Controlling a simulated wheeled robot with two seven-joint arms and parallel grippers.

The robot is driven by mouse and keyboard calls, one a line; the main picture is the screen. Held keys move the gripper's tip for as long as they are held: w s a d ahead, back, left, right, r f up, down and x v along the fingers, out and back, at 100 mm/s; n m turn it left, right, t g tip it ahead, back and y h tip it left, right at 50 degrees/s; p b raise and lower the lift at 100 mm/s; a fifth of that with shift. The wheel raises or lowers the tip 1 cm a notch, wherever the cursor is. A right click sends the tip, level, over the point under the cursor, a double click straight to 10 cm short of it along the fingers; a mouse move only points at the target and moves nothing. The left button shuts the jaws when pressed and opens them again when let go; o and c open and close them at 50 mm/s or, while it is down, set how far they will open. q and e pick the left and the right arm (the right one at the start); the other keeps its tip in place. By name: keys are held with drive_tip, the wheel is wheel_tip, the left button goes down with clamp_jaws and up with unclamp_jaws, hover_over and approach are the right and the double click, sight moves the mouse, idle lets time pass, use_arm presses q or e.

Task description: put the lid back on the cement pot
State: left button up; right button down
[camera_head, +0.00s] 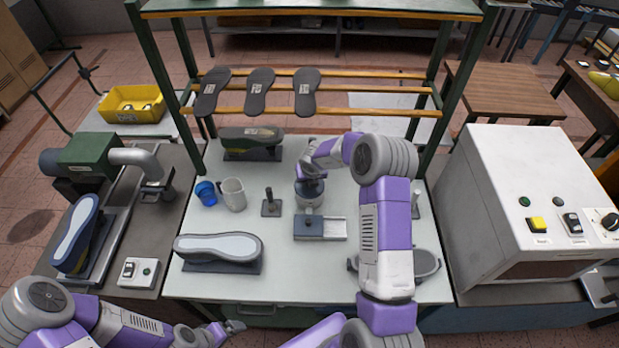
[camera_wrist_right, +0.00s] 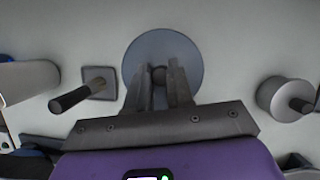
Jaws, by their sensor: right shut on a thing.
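The grey cement pot (camera_head: 309,201) stands on the white bench, right of the middle. Its round blue-grey lid (camera_wrist_right: 135,58) fills the upper middle of the right wrist view, and its dark knob (camera_wrist_right: 158,74) is between the fingers. My right gripper (camera_wrist_right: 160,80) is shut on this knob. In the head view the lid (camera_head: 311,187) is at the pot's mouth, but I cannot tell whether it rests on the rim or hovers just above. The lid hides the pot in the wrist view. My left gripper (camera_head: 234,327) is low at the bench's front edge, away from the pot.
A dark-handled tool on a square base (camera_head: 270,207), a pale mug (camera_head: 233,194) and a blue cup (camera_head: 206,193) stand left of the pot. A blue-and-grey block (camera_head: 320,228) lies in front. A shoe last (camera_head: 218,248) lies front left. A soled last (camera_head: 251,142) is behind.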

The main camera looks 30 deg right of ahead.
drive_tip(key=shift+c, duration=2.3)
unclamp_jaws()
drive_tip(key=shift+r+p, duration=3.5)
drive_tip(key=shift+p, duration=0.1)
clamp_jaws()
